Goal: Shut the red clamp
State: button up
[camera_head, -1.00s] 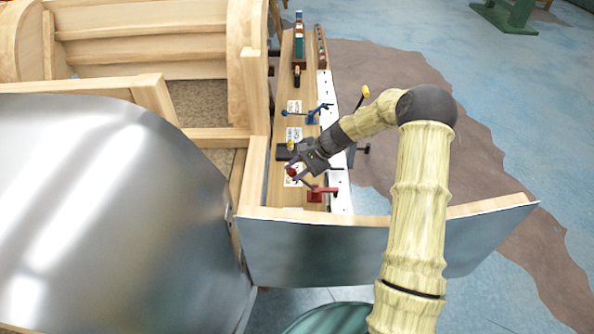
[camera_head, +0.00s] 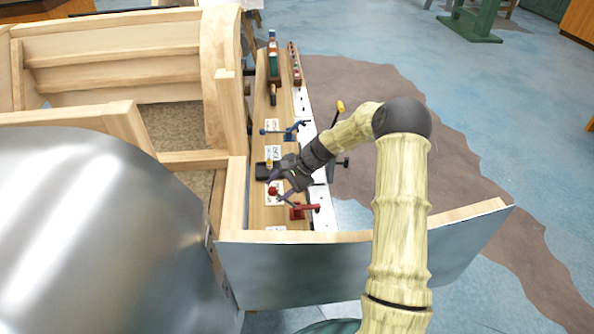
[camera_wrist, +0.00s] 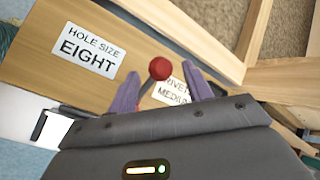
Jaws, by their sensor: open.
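The red clamp (camera_head: 299,212) stands on the wooden bench near its front end. Its lever slants up and left to a red ball knob (camera_head: 273,190). My gripper (camera_head: 274,188) reaches in from the right over the clamp, at the knob. In the wrist view the red knob (camera_wrist: 160,69) shows between the two purple fingertips of my gripper (camera_wrist: 165,92), with a gap on each side. The gripper is open and does not hold the knob. The clamp's base is hidden in the wrist view.
A blue clamp (camera_head: 287,130) stands farther back on the bench, with a black clamp base (camera_head: 262,171) between. A label reading "HOLE SIZE EIGHT" (camera_wrist: 86,50) lies on the wood. A metal-faced panel (camera_head: 300,268) closes the front; a curved metal sheet (camera_head: 95,225) lies left.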

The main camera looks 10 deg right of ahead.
jog(key=v, duration=1.6)
jog(key=shift+d+r+b, duration=0.2)
jog(key=shift+b, duration=0.2)
